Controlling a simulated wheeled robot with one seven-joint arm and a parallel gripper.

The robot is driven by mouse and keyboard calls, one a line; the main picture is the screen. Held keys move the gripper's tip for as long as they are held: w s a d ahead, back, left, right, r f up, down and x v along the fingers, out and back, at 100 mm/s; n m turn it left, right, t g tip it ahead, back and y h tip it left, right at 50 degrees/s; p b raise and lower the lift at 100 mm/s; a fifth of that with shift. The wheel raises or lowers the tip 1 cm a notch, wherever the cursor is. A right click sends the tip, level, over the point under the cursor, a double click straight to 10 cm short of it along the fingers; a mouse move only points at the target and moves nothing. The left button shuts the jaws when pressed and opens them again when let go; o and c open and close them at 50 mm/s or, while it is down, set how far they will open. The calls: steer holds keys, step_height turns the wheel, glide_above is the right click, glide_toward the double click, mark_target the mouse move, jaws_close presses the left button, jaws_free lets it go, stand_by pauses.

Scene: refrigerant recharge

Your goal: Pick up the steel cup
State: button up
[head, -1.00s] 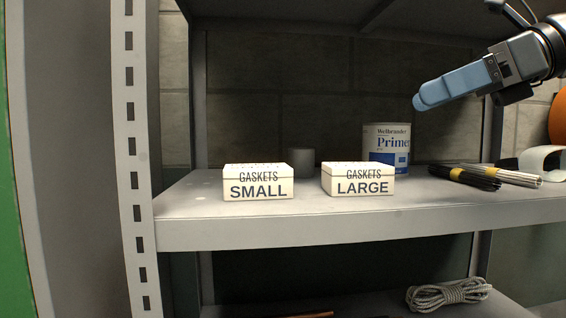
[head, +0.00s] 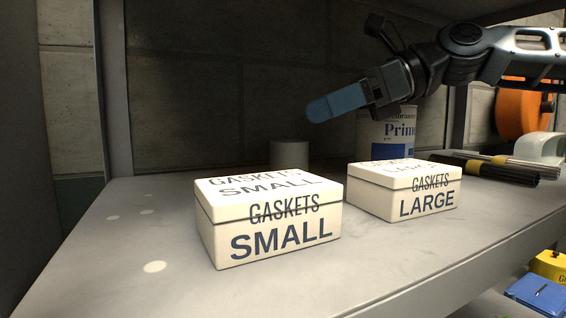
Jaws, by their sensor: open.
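A plain grey cylinder, which looks like the steel cup (head: 290,154), stands upright on the shelf in the head view, behind the small gaskets box. Its lower part is hidden by that box. My gripper (head: 322,108) has blue fingers and hangs above and to the right of the cup, pointing left and slightly down. The fingers overlap in this side view, and nothing shows between them. The gripper appears apart from the cup.
The small gaskets box (head: 270,238) and large gaskets box (head: 428,204) stand in front. A primer can (head: 390,135) stands behind the large box, below my arm. Dark brush-like bundles (head: 480,168) lie at right.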

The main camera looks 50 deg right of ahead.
mark_target(278, 154)
step_height(278, 154, down, 3)
steer(key=shift+f, duration=0.2)
steer(key=shift+x, duration=1.05)
steer(key=shift+p+x, duration=0.45)
steer(key=shift+x, duration=2.4)
steer(key=shift+s+d+f, duration=0.1)
steer(key=shift+f, duration=0.1)
steer(key=c, duration=1.1)
